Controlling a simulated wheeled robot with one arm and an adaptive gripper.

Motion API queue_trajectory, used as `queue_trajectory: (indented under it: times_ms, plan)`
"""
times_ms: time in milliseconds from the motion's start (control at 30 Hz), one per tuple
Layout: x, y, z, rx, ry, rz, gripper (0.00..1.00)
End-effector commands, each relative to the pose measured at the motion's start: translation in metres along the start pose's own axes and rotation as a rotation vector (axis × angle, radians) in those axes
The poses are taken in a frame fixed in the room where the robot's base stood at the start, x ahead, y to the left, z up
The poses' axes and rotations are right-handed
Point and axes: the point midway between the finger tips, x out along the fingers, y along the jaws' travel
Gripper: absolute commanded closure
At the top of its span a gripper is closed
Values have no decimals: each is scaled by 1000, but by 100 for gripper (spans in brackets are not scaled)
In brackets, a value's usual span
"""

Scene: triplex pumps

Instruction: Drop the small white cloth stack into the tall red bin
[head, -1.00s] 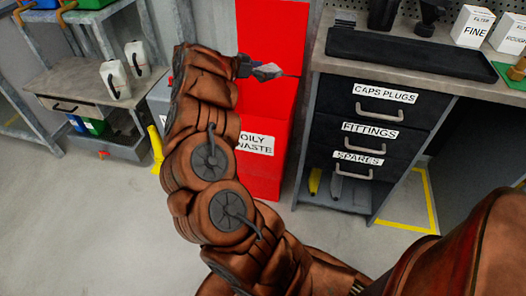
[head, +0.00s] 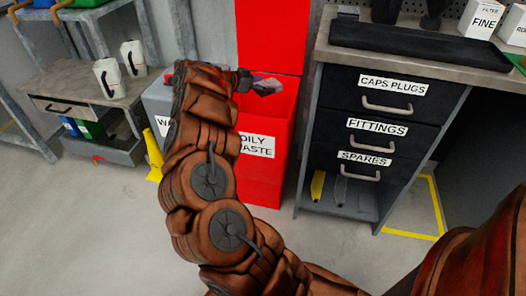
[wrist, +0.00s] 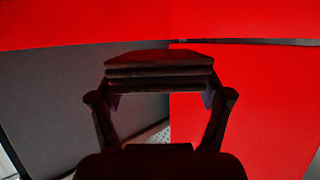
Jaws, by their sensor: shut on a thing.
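The tall red bin (head: 265,178) stands left of the drawer cabinet, with its OILY WASTE label partly behind my arm. Its top is open and a red panel rises behind the opening. My gripper (head: 256,84) is over the opening in the head view, shut on a small grey-white thing, seemingly the cloth stack (head: 268,87). In the wrist view my gripper (wrist: 160,70) shows dark, its fingers together, with red bin surfaces (wrist: 240,110) around it. The cloth cannot be made out clearly there.
A grey bin (head: 157,98) stands left of the red bin, beside a yellow object (head: 154,155). A dark drawer cabinet (head: 385,135) stands close on the right under a worktop. A bench (head: 90,105) with white jugs is at left. The floor in front is clear.

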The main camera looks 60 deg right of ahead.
Motion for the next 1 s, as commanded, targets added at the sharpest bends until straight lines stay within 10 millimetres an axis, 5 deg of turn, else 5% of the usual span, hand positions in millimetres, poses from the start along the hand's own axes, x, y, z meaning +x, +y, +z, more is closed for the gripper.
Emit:
queue_trajectory:
  times_ms: [500, 533, 733, 1000]
  plan:
    - [6, 0, 13, 0, 0, 0, 65]
    - [6, 0, 13, 0, 0, 0, 21]
    - [6, 0, 14, -1, 0, 0, 0]
    - [6, 0, 14, -1, -1, 0, 0]
